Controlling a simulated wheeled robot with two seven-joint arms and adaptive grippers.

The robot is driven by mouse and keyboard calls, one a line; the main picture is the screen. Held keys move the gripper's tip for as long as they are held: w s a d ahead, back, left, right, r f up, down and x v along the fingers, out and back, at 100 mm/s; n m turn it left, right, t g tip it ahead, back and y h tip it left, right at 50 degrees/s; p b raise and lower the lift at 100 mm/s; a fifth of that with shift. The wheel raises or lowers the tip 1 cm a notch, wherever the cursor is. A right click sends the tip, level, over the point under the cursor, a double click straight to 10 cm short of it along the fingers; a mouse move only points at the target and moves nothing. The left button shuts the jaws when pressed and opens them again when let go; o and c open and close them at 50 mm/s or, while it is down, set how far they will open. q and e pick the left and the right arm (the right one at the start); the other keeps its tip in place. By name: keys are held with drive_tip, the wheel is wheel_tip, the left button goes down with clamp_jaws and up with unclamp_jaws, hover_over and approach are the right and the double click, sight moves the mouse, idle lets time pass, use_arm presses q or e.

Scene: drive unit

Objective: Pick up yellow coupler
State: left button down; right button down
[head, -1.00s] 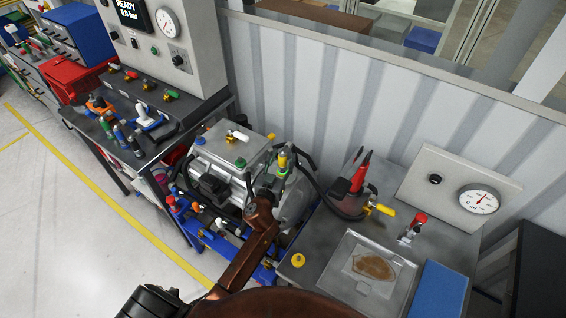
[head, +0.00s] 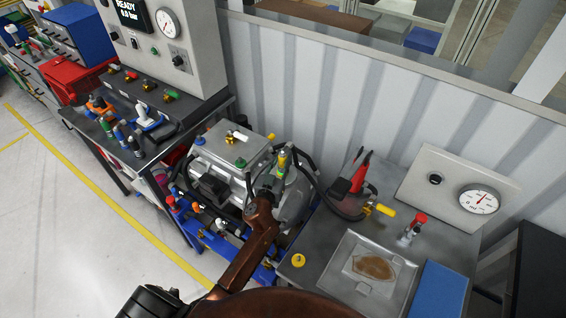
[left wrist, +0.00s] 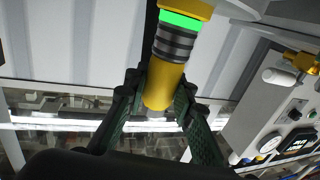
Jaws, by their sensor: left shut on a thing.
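The yellow coupler (head: 282,159) stands out above the grey drive unit (head: 220,148) in the head view. In the left wrist view the coupler (left wrist: 165,88) shows a yellow body, a dark ribbed section and a bright green band. My left gripper (left wrist: 160,92) is shut on its yellow body, with one dark green finger on each side. In the head view my left gripper (head: 281,170) is small and partly hidden by my brown arm. I cannot tell whether the coupler's end touches the unit. My right gripper is not in view.
A grey side table (head: 330,225) at right holds a clear tray (head: 350,288), a blue mat (head: 439,288), a gauge panel (head: 455,188) and a yellow-ended fitting (head: 384,210). A test bench (head: 165,130) with fittings stands at left. A ribbed wall (head: 400,110) closes off the back.

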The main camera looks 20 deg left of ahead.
sight(282, 154)
use_arm(q)
drive_tip(key=shift+r, duration=0.1)
drive_tip(key=shift+r, duration=0.6)
wheel_tip(282, 154, up, 3)
drive_tip(key=shift+s+f+p, duration=0.1)
drive_tip(key=shift+f+p, duration=0.1)
drive_tip(key=shift+p, duration=0.4)
drive_tip(key=s+d+r, duration=0.1)
drive_tip(key=s+r, duration=0.3)
drive_tip(key=s, duration=0.2)
drive_tip(key=s+d+r+p, duration=0.1)
drive_tip(key=s+r, duration=0.4)
drive_tip(key=s, duration=0.2)
drive_tip(key=shift+s+d, duration=0.3)
drive_tip(key=shift+r+p, duration=0.25)
drive_tip(key=shift+p, duration=0.2)
drive_tip(key=shift+r+p, duration=0.35)
drive_tip(key=shift+p, duration=0.05)
